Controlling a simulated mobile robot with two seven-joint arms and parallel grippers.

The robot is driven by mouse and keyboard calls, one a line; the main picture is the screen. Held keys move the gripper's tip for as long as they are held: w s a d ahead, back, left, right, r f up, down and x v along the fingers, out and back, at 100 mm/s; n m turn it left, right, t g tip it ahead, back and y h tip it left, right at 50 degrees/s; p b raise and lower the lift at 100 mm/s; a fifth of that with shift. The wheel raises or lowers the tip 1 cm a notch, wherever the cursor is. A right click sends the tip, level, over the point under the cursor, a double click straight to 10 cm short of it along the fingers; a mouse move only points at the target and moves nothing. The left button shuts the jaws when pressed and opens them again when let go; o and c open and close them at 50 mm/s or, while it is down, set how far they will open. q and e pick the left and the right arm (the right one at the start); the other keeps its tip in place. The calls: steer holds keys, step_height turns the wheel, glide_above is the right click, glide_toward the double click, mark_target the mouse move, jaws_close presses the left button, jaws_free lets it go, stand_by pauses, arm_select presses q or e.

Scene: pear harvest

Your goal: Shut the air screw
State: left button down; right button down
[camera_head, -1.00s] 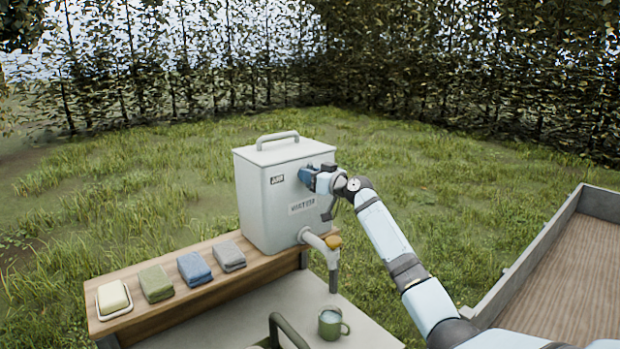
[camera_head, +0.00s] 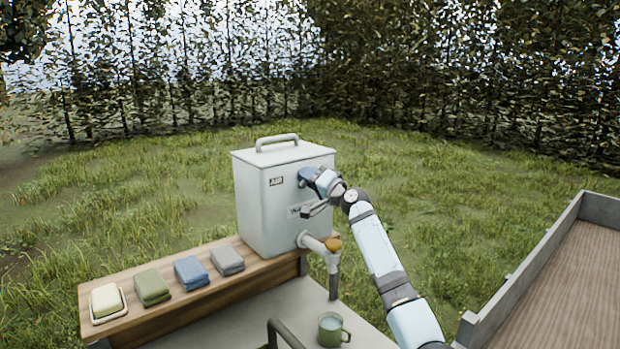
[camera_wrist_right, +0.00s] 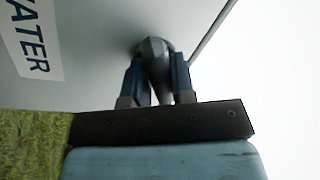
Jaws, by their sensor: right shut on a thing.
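The grey water container (camera_head: 262,207) stands upright on a wooden shelf, with an "AIR" label (camera_head: 276,181) on its front. My right gripper (camera_head: 306,178) is at the upper right of the container's front face, beside that label. In the right wrist view, the blue fingers (camera_wrist_right: 154,82) are shut on a grey rounded knob, the air screw (camera_wrist_right: 153,48), close against the container wall. A "WATER" label (camera_wrist_right: 32,40) shows at the left there. In the head view the gripper and wrist hide the screw. My left gripper is not in view.
A tap with an orange-brown handle (camera_head: 333,245) sticks out below my right wrist. A green mug (camera_head: 331,329) stands under it. Soap (camera_head: 107,300) and folded cloths (camera_head: 192,271) lie along the wooden shelf (camera_head: 150,318). A wooden-floored trailer bed (camera_head: 565,290) is at the right.

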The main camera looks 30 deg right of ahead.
steer(key=m+h+p, duration=0.1)
steer(key=m+p, duration=0.1)
steer(key=m, duration=0.3)
steer(key=shift+r+t, duration=0.1)
steer(key=shift+t, duration=0.2)
steer(key=shift+m+h+p, duration=0.5)
steer(key=shift+m+p, duration=0.4)
steer(key=shift+m, duration=0.8)
steer(key=c, duration=1)
jaws_free()
steer(key=shift+f, duration=0.2)
